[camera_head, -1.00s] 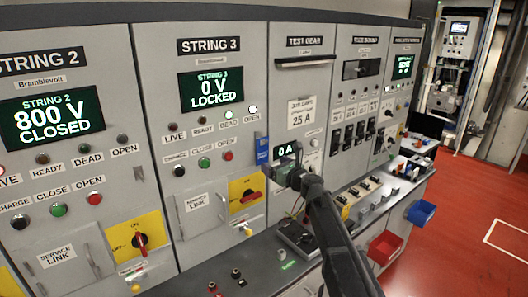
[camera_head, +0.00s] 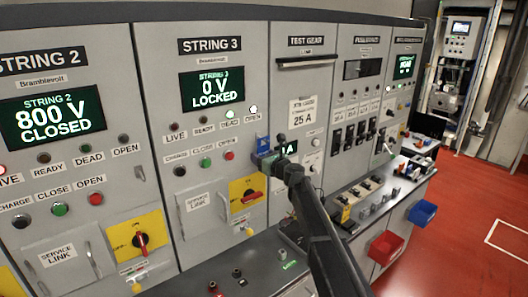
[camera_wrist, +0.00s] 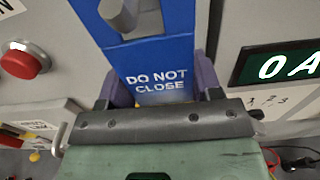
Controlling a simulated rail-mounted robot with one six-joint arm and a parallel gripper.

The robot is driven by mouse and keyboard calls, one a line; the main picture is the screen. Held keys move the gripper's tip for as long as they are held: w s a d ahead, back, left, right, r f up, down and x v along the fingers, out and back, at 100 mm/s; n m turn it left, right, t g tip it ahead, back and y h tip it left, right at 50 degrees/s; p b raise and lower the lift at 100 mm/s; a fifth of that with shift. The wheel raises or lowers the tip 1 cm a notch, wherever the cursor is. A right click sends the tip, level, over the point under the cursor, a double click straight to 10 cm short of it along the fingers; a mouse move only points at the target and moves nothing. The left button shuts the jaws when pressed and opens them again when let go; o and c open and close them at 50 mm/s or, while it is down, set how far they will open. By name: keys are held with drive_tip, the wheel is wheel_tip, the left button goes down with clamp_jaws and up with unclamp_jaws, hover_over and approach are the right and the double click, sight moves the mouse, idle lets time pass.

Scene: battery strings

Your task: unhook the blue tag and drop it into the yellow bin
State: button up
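The blue tag (camera_head: 263,143) hangs on the grey panel at the right edge of the String 3 section. My gripper (camera_head: 268,159) is at the tag's lower part. In the wrist view the purple fingers of my gripper (camera_wrist: 163,88) stand at the tag's left and right edges. I cannot tell whether they press on it. The tag's lower end is hidden behind my gripper. I see no yellow bin.
A red bin (camera_head: 385,246) and a blue bin (camera_head: 421,213) hang on the bench front at right. A yellow plate with a red rotary switch (camera_head: 247,194) and a red button (camera_wrist: 25,60) are near the tag. Small items crowd the bench top. The red floor is clear.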

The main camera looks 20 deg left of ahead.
drive_tip(key=shift+c, duration=0.7)
drive_tip(key=shift+r, duration=0.1)
drive_tip(key=shift+r+p, duration=0.45)
drive_tip(key=shift+p, duration=0.1)
drive_tip(key=shift+s+d, duration=0.1)
drive_tip(key=v, duration=0.8)
drive_tip(key=shift+s+d, duration=0.2)
drive_tip(key=shift+d, duration=0.15)
drive_tip(key=shift+f, duration=0.15)
